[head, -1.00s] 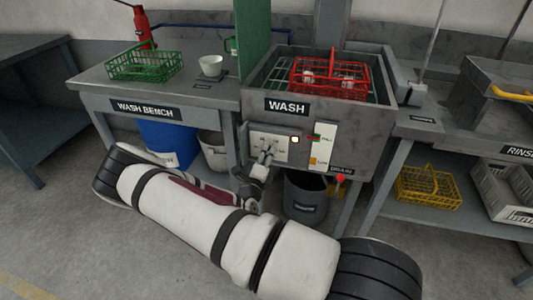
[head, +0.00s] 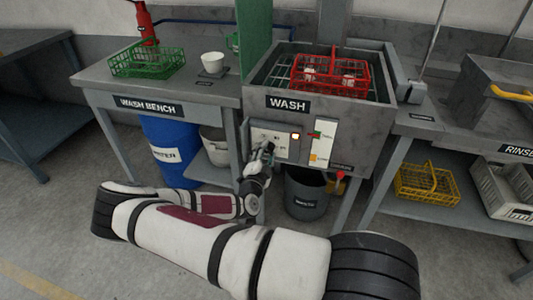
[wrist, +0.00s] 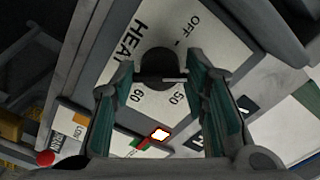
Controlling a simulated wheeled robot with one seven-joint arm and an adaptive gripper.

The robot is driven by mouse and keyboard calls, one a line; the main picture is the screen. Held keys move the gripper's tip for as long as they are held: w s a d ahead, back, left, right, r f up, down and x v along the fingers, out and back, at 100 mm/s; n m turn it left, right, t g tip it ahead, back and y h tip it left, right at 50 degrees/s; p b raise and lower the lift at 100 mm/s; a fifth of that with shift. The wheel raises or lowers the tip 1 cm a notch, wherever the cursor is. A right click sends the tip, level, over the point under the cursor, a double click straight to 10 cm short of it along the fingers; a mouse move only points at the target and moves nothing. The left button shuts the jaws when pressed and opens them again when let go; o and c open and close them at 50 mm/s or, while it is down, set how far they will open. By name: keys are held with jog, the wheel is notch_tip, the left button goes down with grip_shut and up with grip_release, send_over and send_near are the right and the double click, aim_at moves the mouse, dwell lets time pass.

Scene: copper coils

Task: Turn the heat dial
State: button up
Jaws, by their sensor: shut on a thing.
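The heat dial (wrist: 158,63) is a dark round knob on a white panel (wrist: 113,68) marked HEAT, OFF, 50 and 60. My gripper (wrist: 160,75) has a green-lined finger on each side of the dial and is shut on it. A pale line shows at the knob's near edge, between the fingers; its exact setting is hard to read. In the head view my gripper (head: 267,147) is at the panel (head: 262,133) on the front of the WASH tank (head: 350,130), and hides the dial.
A lit indicator (head: 296,136) sits right of the panel, beside a level strip (head: 322,142). A red-knobbed drain handle (head: 340,175) is low on the right. A red basket (head: 330,73) is in the tank. A dark bucket (head: 306,195) stands below.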

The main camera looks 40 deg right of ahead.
jog(key=n, duration=0.5)
jog(key=n+b, duration=0.1)
jog(key=n, duration=0.4)
jog(key=shift+s+f+n+b, duration=0.1)
jog(key=shift+f+n+b, duration=0.1)
jog(key=shift+n+b, duration=0.1)
jog(key=shift+n, duration=0.3)
jog(key=o, duration=1.2)
jog(key=shift+r, duration=0.1)
jog(key=shift+c, duration=0.2)
jog(key=v, duration=1.2)
